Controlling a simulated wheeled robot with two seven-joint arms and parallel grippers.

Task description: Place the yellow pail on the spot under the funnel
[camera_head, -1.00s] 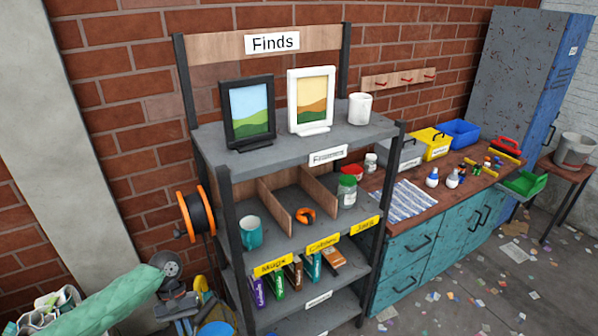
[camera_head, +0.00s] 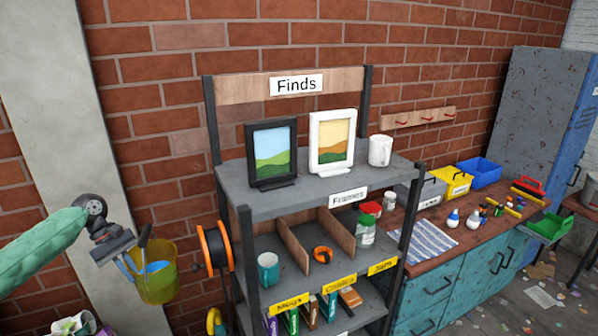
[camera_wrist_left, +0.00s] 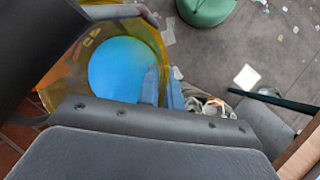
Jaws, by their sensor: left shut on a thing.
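The yellow pail (camera_head: 160,286), see-through with something blue inside, hangs at the left of the head view, in front of the brick wall and left of the shelf. My left gripper (camera_head: 136,260) is shut on it at its upper left side. In the left wrist view the pail (camera_wrist_left: 60,72) is at the upper left, with a round blue surface inside; the gripper body hides part of it. My right gripper is not in view. Neither the funnel nor the spot under it can be made out.
The "Finds" shelf (camera_head: 240,204) stands right of the pail, with an orange reel (camera_head: 214,248) at its left side. Picture frames and mugs stand on it. A workbench (camera_head: 440,275) with bins is farther right. A green object (camera_wrist_left: 205,8) is on the littered floor.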

